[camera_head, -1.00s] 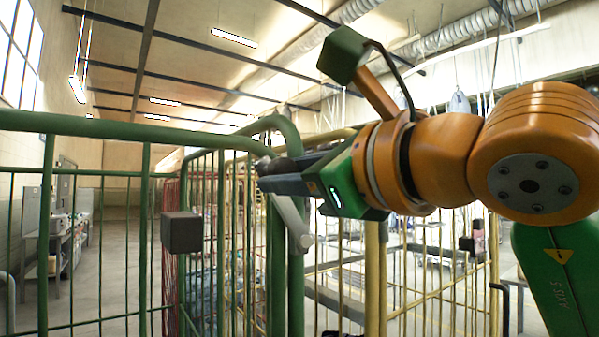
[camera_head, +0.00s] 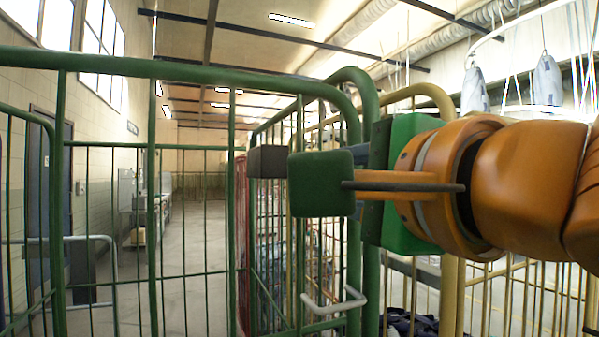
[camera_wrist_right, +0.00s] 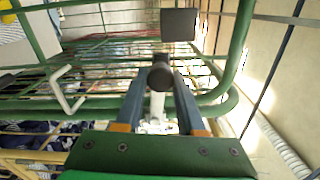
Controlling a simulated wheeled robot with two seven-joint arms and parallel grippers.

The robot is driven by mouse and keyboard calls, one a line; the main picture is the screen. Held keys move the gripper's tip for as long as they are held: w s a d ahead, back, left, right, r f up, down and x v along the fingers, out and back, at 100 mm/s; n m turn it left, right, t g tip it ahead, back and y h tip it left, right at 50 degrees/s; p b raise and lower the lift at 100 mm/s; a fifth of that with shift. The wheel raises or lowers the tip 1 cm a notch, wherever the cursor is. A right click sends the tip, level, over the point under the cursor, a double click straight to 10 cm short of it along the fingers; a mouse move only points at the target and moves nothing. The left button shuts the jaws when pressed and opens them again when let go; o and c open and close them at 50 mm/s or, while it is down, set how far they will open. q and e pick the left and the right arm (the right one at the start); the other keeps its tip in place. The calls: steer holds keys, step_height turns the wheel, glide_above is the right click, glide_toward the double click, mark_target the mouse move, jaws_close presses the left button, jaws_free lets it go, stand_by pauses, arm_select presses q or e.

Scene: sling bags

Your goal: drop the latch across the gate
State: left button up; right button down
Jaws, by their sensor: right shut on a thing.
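The green barred gate (camera_head: 152,215) stands across the left and middle of the head view, beside the green cage frame (camera_head: 368,240). A dark block (camera_head: 267,161) is fixed at the gate's free side; it also shows in the right wrist view (camera_wrist_right: 179,24). My right gripper (camera_wrist_right: 160,82) is shut on the dark knob (camera_wrist_right: 161,74) of the latch, whose pale bar (camera_wrist_right: 157,104) runs back between the fingers. The knob and block look apart in the wrist view. My left gripper is out of view.
A white bent handle (camera_head: 335,302) sticks out low on the cage. Yellow cage bars (camera_head: 452,285) stand close at the right. A grey rail (camera_head: 113,270) stands at the left. Beyond the gate, the aisle floor (camera_head: 195,265) is open.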

steer(key=shift+f+n+b, duration=0.35)
steer(key=shift+f+n, duration=0.35)
steer(key=shift+f, duration=0.15)
steer(key=c, duration=0.5)
jaws_free()
steer(key=b+v, duration=0.2)
steer(key=v, duration=0.5)
steer(key=shift+s+b, duration=0.15)
steer(key=shift+b, duration=0.15)
